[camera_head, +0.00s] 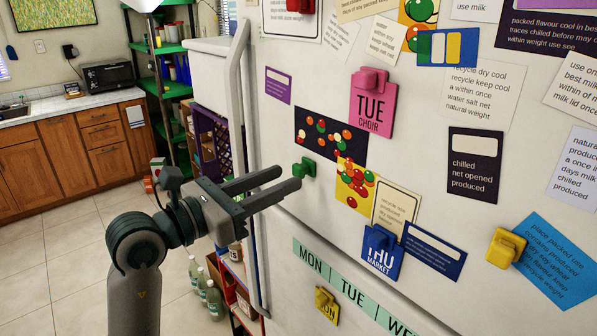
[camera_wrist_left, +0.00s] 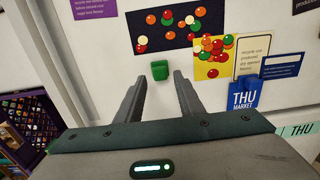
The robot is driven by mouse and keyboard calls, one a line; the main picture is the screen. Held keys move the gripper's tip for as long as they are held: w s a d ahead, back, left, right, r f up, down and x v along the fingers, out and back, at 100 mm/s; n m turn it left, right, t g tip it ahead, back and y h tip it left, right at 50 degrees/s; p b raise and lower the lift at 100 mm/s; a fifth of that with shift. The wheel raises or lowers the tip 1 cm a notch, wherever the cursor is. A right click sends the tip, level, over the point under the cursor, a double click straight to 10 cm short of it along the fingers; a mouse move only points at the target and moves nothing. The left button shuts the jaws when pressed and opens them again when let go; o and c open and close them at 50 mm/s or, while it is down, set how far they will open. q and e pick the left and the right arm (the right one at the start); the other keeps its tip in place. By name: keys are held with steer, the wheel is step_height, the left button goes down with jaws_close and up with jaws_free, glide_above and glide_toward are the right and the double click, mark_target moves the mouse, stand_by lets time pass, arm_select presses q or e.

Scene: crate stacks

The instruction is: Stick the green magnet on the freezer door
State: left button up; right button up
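The green magnet (camera_head: 304,169) sits on the white upper fridge door (camera_head: 273,124), just below a dark card with coloured dots. It also shows in the left wrist view (camera_wrist_left: 160,70). My left gripper (camera_head: 290,179) is open and empty, its fingers pointing at the door. In the left wrist view the magnet lies beyond the gap between the fingertips (camera_wrist_left: 157,80), apart from both. I cannot tell from the pictures which door is the freezer's. My right gripper is not in view.
A long vertical handle (camera_head: 238,100) stands out at the door's left. A seam separates the lower door with its weekday strip (camera_head: 345,290).

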arm_select(q)
steer(key=shift+x, duration=1.45)
steer(key=shift+c, duration=0.6)
steer(key=c, duration=0.6)
steer(key=shift+a, duration=0.1)
steer(key=shift+v, duration=2.45)
